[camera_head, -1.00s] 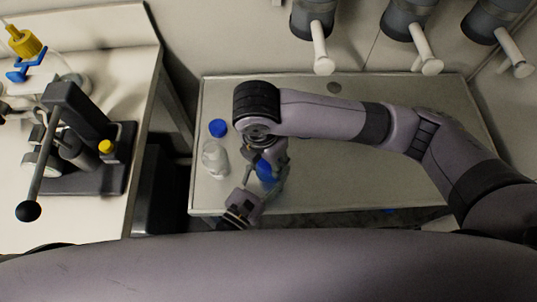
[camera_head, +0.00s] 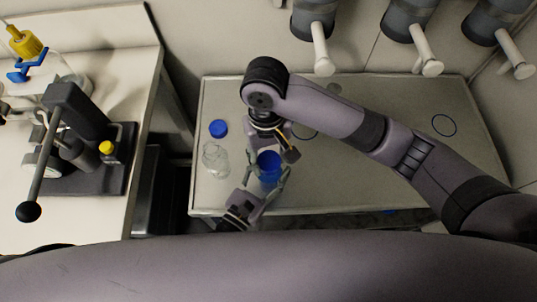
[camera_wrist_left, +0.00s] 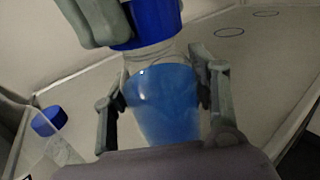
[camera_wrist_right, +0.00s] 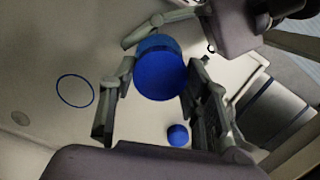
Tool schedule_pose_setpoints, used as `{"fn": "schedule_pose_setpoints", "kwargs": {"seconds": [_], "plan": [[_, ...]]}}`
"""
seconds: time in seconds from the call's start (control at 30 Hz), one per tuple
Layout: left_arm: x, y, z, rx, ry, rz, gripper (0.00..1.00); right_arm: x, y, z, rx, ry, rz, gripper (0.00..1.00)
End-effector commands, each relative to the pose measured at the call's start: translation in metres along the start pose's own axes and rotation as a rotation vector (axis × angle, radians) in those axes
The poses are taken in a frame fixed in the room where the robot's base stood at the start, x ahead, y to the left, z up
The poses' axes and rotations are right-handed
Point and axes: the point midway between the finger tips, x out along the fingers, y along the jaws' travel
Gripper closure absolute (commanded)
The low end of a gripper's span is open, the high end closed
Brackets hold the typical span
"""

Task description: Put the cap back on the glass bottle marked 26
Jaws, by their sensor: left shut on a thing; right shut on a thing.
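A bottle with blue contents (camera_wrist_left: 165,105) stands between the fingers of my left gripper (camera_wrist_left: 165,108), which is shut on it. The left gripper also shows in the head view (camera_head: 268,190). Its clear threaded neck shows just above. A blue cap (camera_wrist_left: 155,20) is above the neck, roughly in line with it; I cannot tell whether it touches the threads. My right gripper (camera_wrist_right: 158,82) is shut on this cap, which fills the space between its fingers (camera_wrist_right: 160,70). No number is readable on the bottle.
A clear bottle (camera_head: 215,160) stands left of the grippers on the bench (camera_head: 350,180). Another blue cap (camera_head: 218,128) shows at its far end; I cannot tell if it sits on it. The bench's right side is free. A dark lever device (camera_head: 85,150) stands on the left table.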

Motion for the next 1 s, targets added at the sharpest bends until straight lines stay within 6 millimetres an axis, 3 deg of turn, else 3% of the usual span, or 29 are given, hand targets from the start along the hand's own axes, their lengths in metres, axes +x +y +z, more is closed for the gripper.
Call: {"fn": "schedule_pose_setpoints", "kwargs": {"seconds": [0.3,0.5,0.63,0.67,1.0], "plan": [[-0.0005,-0.0002,-0.0009,0.0,0.002,-0.001,1.0,0.0007,0.001,0.0013,0.698,0.001,-0.086,0.71],[-0.0005,-0.0001,-0.0009,0.0,0.003,0.0,1.0,0.0005,0.0014,0.0011,1.021,0.004,-0.124,0.71],[-0.0006,-0.0001,-0.0009,0.0,0.003,0.0,1.0,0.0003,0.0015,0.0008,1.011,0.005,-0.121,0.71],[-0.0006,-0.0001,-0.0009,0.0,0.003,0.0,1.0,0.0003,0.0015,0.0008,1.01,0.005,-0.121,0.55],[-0.0005,0.0,-0.0009,0.0,0.002,0.0,1.0,0.0006,0.0013,0.001,1.007,0.004,-0.121,0.37]]}}
